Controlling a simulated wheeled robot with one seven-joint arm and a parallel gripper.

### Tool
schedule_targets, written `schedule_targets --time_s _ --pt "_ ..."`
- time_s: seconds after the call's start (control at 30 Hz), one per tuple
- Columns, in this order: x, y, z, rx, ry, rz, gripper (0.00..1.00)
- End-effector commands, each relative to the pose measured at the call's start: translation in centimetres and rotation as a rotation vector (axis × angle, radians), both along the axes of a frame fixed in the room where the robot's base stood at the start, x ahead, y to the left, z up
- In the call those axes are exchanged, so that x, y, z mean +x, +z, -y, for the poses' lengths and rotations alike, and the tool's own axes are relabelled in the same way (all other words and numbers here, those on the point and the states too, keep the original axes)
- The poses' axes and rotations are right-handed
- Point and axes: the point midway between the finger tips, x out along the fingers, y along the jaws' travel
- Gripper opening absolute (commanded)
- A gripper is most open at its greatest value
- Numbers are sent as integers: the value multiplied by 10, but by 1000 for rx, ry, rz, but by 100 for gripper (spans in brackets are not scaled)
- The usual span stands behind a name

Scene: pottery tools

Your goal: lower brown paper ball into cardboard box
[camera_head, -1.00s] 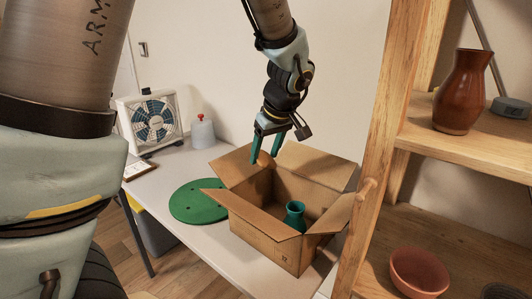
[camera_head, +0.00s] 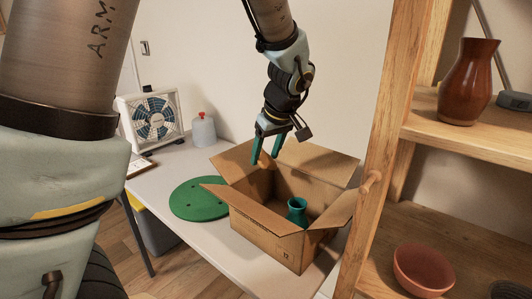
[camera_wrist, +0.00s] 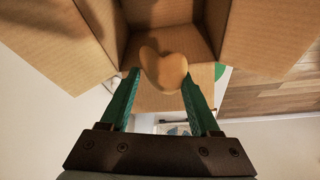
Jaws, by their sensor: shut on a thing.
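The brown paper ball (camera_wrist: 165,70) is a lumpy tan shape between the green fingertips of my gripper (camera_wrist: 162,76) in the wrist view. My gripper is shut on it. In the head view my gripper (camera_head: 266,160) points down at the back left of the open cardboard box (camera_head: 262,235). There the ball is hard to tell from the brown cardboard behind it. The box has its flaps spread outward, and its wall also shows in the wrist view (camera_wrist: 262,30). A green vase (camera_head: 297,213) stands inside the box, towards the front right.
A green round board (camera_head: 198,199) lies on the table (camera_head: 190,232) left of the box. A fan (camera_head: 155,120) and a white bottle (camera_head: 203,130) stand behind. A wooden shelf (camera_head: 385,150) with a brown vase (camera_head: 467,82) and a bowl (camera_head: 422,270) rises close on the right.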

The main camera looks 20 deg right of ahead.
Motion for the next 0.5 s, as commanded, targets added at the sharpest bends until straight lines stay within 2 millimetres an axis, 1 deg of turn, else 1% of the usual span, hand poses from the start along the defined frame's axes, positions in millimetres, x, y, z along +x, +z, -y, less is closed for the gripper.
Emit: schedule_targets --time_s 0.03,0.5 --pt "0 -5 0 0 0 0 12" --pt "0 -27 0 0 0 0 12"
